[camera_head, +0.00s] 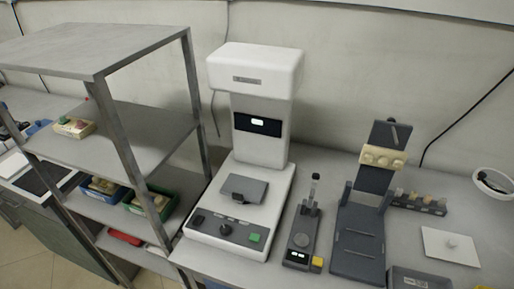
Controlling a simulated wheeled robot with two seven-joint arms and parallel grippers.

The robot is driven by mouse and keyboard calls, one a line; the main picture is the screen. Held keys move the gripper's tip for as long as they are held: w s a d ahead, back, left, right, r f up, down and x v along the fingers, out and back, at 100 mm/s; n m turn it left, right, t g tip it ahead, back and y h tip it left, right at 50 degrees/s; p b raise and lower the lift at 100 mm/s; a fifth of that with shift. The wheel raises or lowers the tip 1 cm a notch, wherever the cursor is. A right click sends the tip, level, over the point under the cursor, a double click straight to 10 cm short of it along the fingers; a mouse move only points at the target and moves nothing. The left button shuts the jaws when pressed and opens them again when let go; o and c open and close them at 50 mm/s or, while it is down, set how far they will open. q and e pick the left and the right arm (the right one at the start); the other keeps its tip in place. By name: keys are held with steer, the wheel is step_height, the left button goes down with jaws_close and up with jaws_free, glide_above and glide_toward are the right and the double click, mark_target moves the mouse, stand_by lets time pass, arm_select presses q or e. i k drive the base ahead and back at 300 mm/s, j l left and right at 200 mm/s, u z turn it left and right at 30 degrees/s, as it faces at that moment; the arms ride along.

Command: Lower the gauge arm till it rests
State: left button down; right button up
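A small dark gauge (299,245) stands on the grey bench at the centre right. The arm stands clear of the base and appears raised. Neither of my grippers is in view, so nothing shows touching the gauge.
A tall white machine (264,150) stands left of the gauge. A dark stand (359,240) with a cream block (383,158) is close on the right. A metal shelf rack (115,125) holds trays at left. A white plate (450,246) lies at right.

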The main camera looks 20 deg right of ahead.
mark_target(316, 176)
steer(key=z, duration=0.95)
